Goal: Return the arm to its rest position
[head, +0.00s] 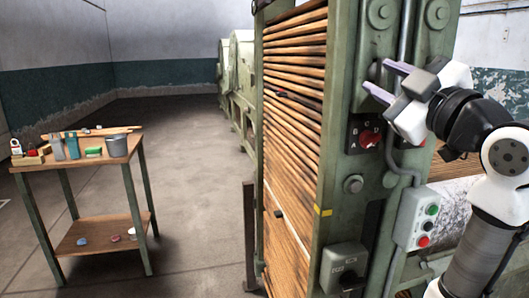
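My gripper (375,77) is at the upper right of the head view, at the end of my raised white and black arm (468,115). Its two pale purple fingers point left and stand apart, with nothing seen between them. They are in front of the green machine frame (345,75), a little above a red rotary knob (369,139) on a lettered plate. I cannot tell whether the fingertips touch the frame.
The green machine holds a stack of wooden slats (294,120). A grey button box (416,219) sits below my gripper, close to my arm. A wooden-topped table (112,157) with containers and small items stands at left. Open floor (190,170) lies between.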

